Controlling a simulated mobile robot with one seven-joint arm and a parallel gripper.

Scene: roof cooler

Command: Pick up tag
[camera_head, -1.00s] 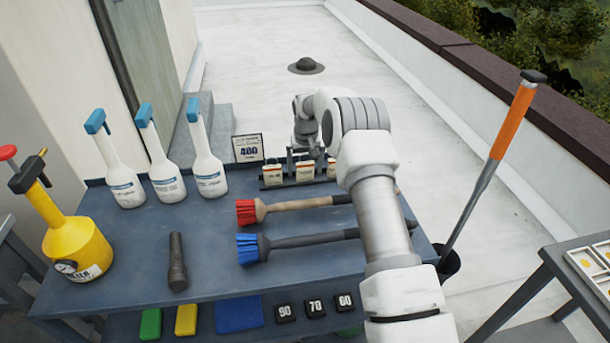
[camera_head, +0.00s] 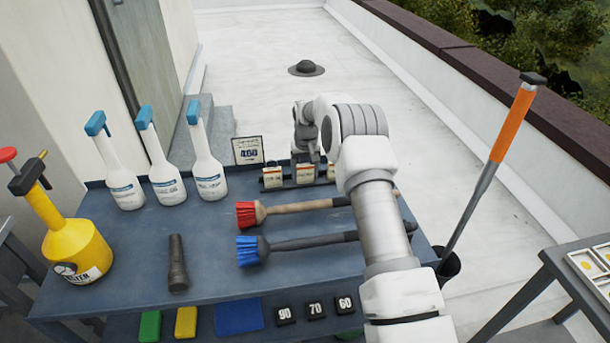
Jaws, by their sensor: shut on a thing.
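Small cream tags with dark print stand in a low dark rack (camera_head: 290,185) at the back of the blue table. I see a left tag (camera_head: 272,177), a middle tag (camera_head: 305,174) and a right tag (camera_head: 331,169) partly hidden by my arm. My gripper (camera_head: 312,156) is over the rack, shut at the top of the middle tag. That tag still appears to be at the rack; the fingers are small and partly hidden, so the exact grip is hard to see.
A printed sign (camera_head: 248,151) stands left of the rack. White bottles (camera_head: 166,180) with blue tops are further left. A red-bristled brush (camera_head: 290,207) and a blue-bristled brush (camera_head: 295,243) lie in front. A dark flashlight (camera_head: 177,262) and yellow sprayer (camera_head: 75,248) are at left.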

